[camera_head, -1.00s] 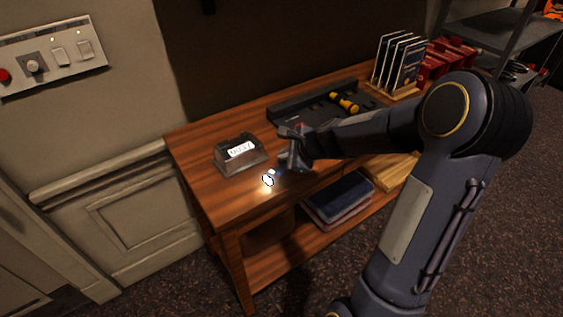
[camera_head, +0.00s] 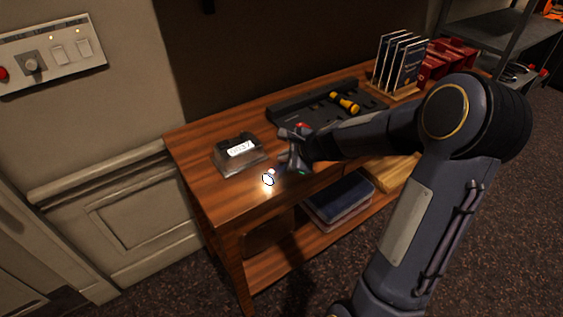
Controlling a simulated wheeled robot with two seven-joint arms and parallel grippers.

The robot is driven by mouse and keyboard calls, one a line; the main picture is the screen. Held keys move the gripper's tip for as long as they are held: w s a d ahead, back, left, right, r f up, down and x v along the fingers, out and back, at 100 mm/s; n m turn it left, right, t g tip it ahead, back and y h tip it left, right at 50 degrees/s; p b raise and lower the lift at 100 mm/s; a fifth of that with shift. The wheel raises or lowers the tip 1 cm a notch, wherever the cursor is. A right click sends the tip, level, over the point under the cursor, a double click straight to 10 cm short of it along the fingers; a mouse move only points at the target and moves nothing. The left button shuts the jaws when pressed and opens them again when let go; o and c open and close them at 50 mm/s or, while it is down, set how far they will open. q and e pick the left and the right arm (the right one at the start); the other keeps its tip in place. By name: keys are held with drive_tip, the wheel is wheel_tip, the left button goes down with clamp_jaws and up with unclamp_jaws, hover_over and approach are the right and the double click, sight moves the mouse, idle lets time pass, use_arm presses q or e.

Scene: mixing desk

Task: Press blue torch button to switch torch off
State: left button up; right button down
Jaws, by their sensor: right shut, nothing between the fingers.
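The torch (camera_head: 268,179) lies near the front edge of the wooden desk (camera_head: 205,185). Its lens is a bright white disc and a glow lies on the wood around it, so it is lit. My right gripper (camera_head: 283,170) is shut, with its fingers pointing down just behind and to the right of the lens. The gripper hides most of the torch's body, and the blue button cannot be made out. Whether the fingertips touch the torch cannot be told. My left gripper is not in view.
A dark box with a white label (camera_head: 240,153) stands left of the gripper. A black tray (camera_head: 290,108) with a yellow-handled tool (camera_head: 345,102) lies behind. A rack of upright panels (camera_head: 398,65) and red bins (camera_head: 445,60) stand at the back right. The desk's left end is clear.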

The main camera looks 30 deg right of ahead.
sight(285, 165)
drive_tip(key=shift+r, duration=0.1)
idle(0.3)
drive_tip(key=shift+r+p, duration=0.4)
drive_tip(key=shift+p, duration=0.05)
wheel_tip(285, 165, up, 6)
drive_tip(key=p, duration=0.5)
drive_tip(key=shift+p, duration=0.35)
